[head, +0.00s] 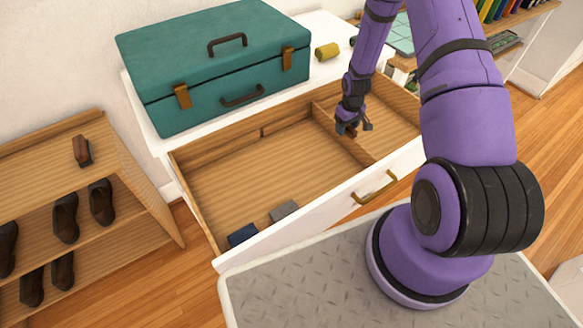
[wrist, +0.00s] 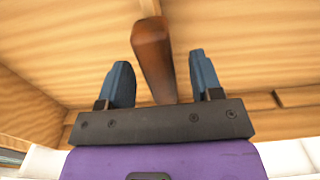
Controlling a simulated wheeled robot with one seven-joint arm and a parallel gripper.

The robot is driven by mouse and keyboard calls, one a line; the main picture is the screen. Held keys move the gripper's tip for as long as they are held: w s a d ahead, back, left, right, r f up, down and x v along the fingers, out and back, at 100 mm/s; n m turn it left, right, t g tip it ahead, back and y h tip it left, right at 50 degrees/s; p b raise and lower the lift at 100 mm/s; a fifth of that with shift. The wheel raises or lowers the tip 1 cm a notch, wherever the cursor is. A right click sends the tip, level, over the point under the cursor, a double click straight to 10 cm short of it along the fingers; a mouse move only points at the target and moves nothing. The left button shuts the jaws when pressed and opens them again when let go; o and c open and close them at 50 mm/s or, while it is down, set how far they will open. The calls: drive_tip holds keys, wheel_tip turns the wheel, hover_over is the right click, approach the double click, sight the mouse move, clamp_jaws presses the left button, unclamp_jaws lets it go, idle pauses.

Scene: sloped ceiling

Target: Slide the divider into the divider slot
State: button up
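A light wood divider (head: 327,118) stands across the open wooden drawer (head: 235,175), right of its middle. My gripper (head: 354,127) is low over the drawer, close to the divider. In the wrist view my gripper (wrist: 160,75) has its two blue fingers apart. A reddish-brown bar (wrist: 153,55) shows between them, with a gap on each side. I cannot tell whether this bar belongs to the divider. A small break in the drawer's back wall (head: 262,132) may be the divider slot. The divider's lower edge is hard to make out.
A teal suitcase (head: 215,65) and a yellow roll (head: 327,51) are on the white cabinet top. A blue block (head: 242,235) and a grey block (head: 284,211) lie at the drawer's front left. The drawer's left middle is clear. A shoe shelf (head: 120,203) stands at left.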

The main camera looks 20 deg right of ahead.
drive_tip(key=s+a+r+t, duration=0.1)
drive_tip(key=s+a+r, duration=0.15)
drive_tip(key=r, duration=1.05)
drive_tip(key=s+a+r+m+t+h, duration=0.1)
drive_tip(key=s+a+r, duration=0.15)
drive_tip(key=r, duration=1.15)
drive_tip(key=s+a+r, duration=0.2)
drive_tip(key=a+r, duration=0.2)
drive_tip(key=r, duration=0.9)
drive_tip(key=s+a+r+t, duration=0.1)
drive_tip(key=s+a+r, duration=0.1)
drive_tip(key=s+r, duration=0.2)
drive_tip(key=s+a+r+t, duration=0.1)
drive_tip(key=s+a+r, duration=0.2)
drive_tip(key=s, duration=0.8)
drive_tip(key=s+a+r+m+t+y, duration=0.1)
drive_tip(key=s+a+r, duration=0.1)
drive_tip(key=s+r, duration=0.4)
drive_tip(key=shift+s+a, duration=0.3)
drive_tip(key=shift+s, duration=0.6)
